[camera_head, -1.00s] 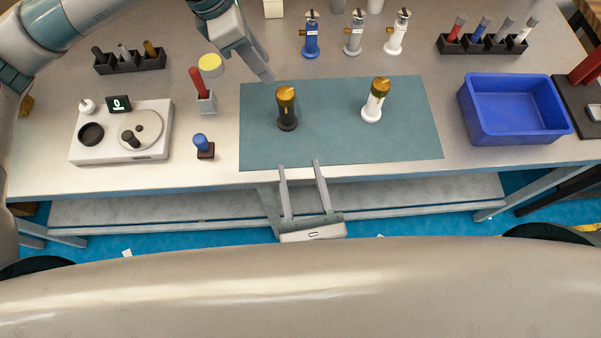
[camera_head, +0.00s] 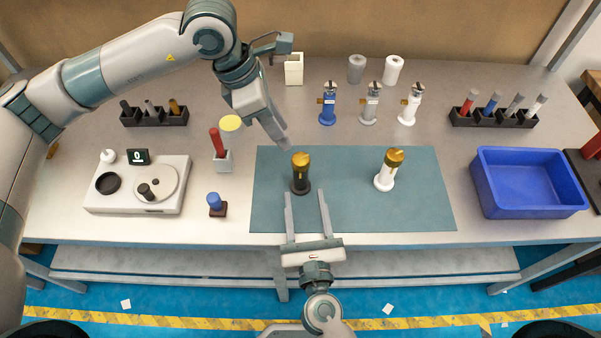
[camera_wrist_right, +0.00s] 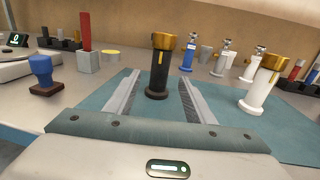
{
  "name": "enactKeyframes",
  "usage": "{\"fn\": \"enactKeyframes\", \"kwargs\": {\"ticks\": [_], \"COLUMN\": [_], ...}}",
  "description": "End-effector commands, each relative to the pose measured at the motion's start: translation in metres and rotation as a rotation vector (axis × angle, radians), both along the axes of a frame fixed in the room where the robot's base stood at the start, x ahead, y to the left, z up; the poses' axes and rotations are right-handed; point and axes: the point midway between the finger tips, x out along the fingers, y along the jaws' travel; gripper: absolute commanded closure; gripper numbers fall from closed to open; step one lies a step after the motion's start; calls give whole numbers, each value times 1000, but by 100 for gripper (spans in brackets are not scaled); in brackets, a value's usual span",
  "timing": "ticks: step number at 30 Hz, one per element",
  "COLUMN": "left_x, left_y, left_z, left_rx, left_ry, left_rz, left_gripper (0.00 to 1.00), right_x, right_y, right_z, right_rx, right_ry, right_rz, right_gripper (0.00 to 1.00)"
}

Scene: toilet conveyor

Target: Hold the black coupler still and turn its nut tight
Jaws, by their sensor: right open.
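The black coupler (camera_head: 301,180) stands upright on the teal mat (camera_head: 345,220), with a gold nut (camera_head: 301,158) on its top. It also shows in the right wrist view (camera_wrist_right: 157,78), ahead of and between my right gripper's fingers. My right gripper (camera_head: 306,194) is open and empty, low at the mat's front edge, with its fingertips just short of the coupler. My left gripper (camera_head: 280,140) is behind and to the left of the coupler, pointing down toward it and apart from it. Its fingers overlap in the head view, so their opening is hidden.
A white coupler with a gold nut (camera_head: 387,171) stands to the right on the mat. A blue bin (camera_head: 530,205) is at the right. Blue, grey and white valve-like fittings stand behind. A red-handled tool (camera_head: 217,143), a blue stamp (camera_head: 215,203) and a scale (camera_head: 125,200) are at the left.

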Motion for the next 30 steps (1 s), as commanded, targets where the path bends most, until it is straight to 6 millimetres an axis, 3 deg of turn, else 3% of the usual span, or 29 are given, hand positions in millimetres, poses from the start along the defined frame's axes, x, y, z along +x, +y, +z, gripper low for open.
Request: {"fn": "enactKeyframes", "kwargs": {"ticks": [9,15,29,30], "left_x": [0,0,0,0], "left_y": [0,0,0,0], "left_z": [0,0,0,0], "left_rx": [0,0,0,0], "left_ry": [0,0,0,0], "left_rz": [0,0,0,0], "left_gripper": [69,69,69,69], "right_x": [52,73,81,81], "right_y": [7,9,10,10], "right_z": [1,0,0,0], "right_rx": [2,0,0,0], "right_ry": [-1,0,1,1], "right_rz": [0,0,0,0], "right_gripper": [51,51,51,58]}}
